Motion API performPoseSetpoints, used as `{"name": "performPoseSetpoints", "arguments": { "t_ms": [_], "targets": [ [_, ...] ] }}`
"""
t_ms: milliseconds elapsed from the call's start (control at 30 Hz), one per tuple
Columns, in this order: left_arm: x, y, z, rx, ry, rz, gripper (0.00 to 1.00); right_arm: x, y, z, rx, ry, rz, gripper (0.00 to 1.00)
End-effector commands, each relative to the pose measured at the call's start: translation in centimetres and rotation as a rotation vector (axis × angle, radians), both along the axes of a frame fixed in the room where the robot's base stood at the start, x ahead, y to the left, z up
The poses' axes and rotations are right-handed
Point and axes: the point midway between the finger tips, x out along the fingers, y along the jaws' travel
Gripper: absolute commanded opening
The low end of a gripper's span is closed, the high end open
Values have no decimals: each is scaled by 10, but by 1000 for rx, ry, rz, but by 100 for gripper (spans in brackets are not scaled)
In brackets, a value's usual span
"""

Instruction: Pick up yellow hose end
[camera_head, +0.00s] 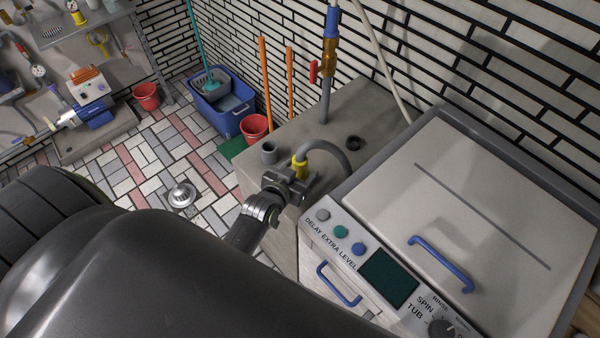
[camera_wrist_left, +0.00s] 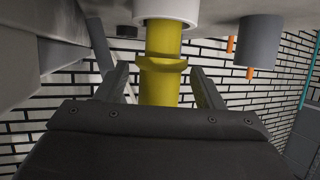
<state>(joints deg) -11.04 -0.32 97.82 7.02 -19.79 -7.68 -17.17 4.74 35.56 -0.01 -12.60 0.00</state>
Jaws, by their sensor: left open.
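The yellow hose end (camera_head: 299,167) is at the end of a grey hose (camera_head: 326,151) that arches over the concrete block beside the washing machine. In the left wrist view, the yellow hose end (camera_wrist_left: 160,75) is upright in the picture, with a collar partway along it. My left gripper (camera_head: 289,182) is at the hose end. In the wrist view, the open fingers of my left gripper (camera_wrist_left: 166,88) stand on either side of the yellow part, with gaps visible. My right gripper is not in view.
The washing machine (camera_head: 450,205) stands close on the right. A grey pipe stub (camera_head: 268,152) and a dark hole (camera_head: 353,142) are on the concrete block (camera_head: 330,115). Red and blue buckets stand on the tiled floor.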

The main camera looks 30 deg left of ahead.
Motion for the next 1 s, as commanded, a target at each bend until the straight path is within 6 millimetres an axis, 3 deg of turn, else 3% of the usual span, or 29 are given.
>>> {"name": "performPoseSetpoints", "arguments": {
  "t_ms": [367, 700, 1000],
  "targets": [
    [8, 0, -4, -1, 0, 0, 62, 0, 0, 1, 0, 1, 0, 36],
    [8, 0, -4, -1, 0, 0, 18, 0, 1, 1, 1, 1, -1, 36],
    [8, 0, 0, -1, -2, 0, 18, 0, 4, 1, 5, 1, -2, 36]
  ]
}}
